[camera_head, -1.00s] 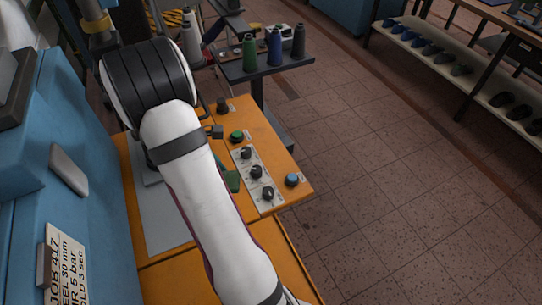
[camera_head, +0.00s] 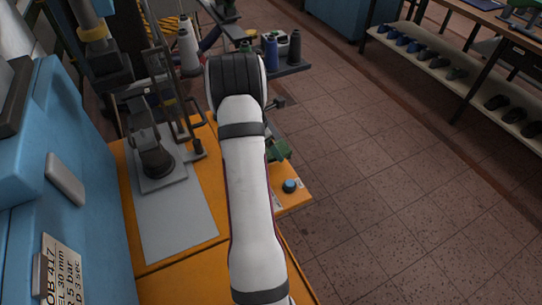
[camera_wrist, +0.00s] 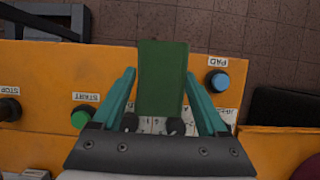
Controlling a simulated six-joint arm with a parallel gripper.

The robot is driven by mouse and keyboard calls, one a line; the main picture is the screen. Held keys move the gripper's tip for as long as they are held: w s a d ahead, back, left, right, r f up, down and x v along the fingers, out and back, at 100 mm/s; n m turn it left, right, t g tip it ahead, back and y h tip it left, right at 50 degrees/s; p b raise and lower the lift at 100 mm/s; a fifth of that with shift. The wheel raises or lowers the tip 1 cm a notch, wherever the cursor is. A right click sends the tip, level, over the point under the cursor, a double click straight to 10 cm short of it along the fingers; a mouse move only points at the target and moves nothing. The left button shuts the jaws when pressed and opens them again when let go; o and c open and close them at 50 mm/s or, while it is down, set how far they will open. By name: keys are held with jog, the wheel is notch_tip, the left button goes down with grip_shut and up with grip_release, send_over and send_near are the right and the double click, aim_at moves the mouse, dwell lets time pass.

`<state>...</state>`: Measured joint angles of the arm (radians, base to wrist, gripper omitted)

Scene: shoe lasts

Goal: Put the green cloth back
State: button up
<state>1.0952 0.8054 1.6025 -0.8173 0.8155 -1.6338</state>
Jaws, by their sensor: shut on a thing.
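The green cloth (camera_wrist: 162,80) shows in the wrist view as a flat, dark green upright piece. It lies between the two teal fingers of my gripper (camera_wrist: 160,74), which is shut on it. The cloth is over the orange control panel (camera_wrist: 40,66) and hides part of it. In the head view, a bit of green (camera_head: 280,150) shows just right of my arm, above the panel's right part. My arm hides most of the gripper there, so I cannot tell cloth from fingers in that view.
The panel carries a blue button (camera_wrist: 217,81) labelled PAD and a green button (camera_wrist: 81,117) labelled START. A press with a dark last (camera_head: 155,158) stands at left on a grey plate (camera_head: 180,225). Thread spools (camera_head: 270,50) stand behind. Open floor (camera_head: 400,190) lies right.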

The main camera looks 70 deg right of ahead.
jog(key=shift+w+f, duration=0.3)
jog(key=shift+f, duration=1.9)
jog(key=shift+f, duration=0.1)
jog(key=o, duration=1.2)
jog(key=v, duration=1.2)
